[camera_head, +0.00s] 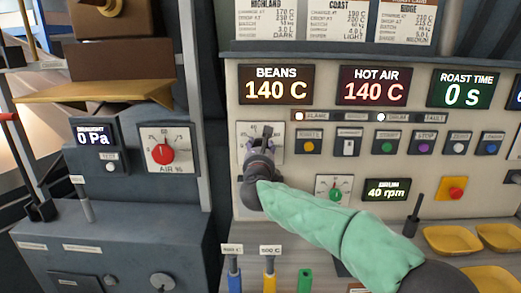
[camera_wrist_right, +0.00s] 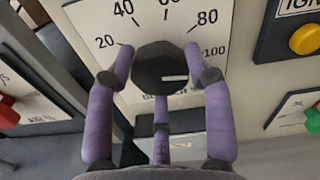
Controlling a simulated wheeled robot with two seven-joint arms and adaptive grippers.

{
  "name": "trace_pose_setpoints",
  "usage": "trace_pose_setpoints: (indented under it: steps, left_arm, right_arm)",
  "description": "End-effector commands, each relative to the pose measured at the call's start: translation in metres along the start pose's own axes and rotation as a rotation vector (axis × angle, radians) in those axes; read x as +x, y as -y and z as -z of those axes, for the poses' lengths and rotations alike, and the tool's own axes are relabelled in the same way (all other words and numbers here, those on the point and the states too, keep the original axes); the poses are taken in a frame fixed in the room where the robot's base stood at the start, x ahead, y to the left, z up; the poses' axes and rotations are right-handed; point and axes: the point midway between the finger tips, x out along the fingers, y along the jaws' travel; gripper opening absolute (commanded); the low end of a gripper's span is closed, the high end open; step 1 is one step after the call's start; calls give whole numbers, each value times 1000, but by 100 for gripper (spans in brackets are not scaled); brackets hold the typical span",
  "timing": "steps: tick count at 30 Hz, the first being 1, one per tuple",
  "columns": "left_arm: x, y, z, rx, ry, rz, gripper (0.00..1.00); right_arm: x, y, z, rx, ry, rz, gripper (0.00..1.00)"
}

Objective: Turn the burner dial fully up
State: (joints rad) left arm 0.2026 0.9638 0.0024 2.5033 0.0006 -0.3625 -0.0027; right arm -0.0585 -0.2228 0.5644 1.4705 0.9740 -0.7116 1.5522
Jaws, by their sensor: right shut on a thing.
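The burner dial is a dark round knob (camera_wrist_right: 162,66) on a white scale plate (camera_head: 245,132). In the right wrist view, numbers 20, 40, 60, 80 and 100 show around it, and its white mark points right, toward the 100 side. The label under the knob is partly hidden. My right gripper (camera_wrist_right: 160,75) is shut on the knob, with purple fingers at its left and right sides and a third below. In the head view, my right gripper (camera_head: 262,160) hides most of the knob. My left gripper is not in view.
A red air dial (camera_head: 163,154) sits left of the plate and a green dial (camera_head: 335,194) to its lower right. A row of buttons (camera_head: 387,141) runs to the right under the displays. A dark lever (camera_head: 415,217) and yellow trays (camera_head: 450,240) stand at the lower right.

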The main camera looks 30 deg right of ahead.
Motion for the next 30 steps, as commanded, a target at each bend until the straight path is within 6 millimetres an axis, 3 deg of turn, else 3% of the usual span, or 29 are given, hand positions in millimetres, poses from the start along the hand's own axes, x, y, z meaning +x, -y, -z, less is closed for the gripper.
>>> trace_pose_setpoints:
  steps: [5, 6, 8, 9, 22, 30]
  left_arm:
    - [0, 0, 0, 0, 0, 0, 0]
    - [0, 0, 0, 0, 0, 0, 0]
    - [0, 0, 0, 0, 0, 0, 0]
    - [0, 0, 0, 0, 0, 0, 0]
    - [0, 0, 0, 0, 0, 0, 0]
    - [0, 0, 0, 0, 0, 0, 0]
  right_arm:
    - [0, 1, -5, 0, 9, -1, 19]
    - [0, 1, -5, 0, 9, -1, 55]
    - [0, 1, -5, 0, 9, 0, 72]
    - [0, 1, -5, 0, 8, 0, 75]
    - [-6, 2, -4, 1, 6, 2, 75]
    - [-49, 1, -4, 1, 8, -1, 75]
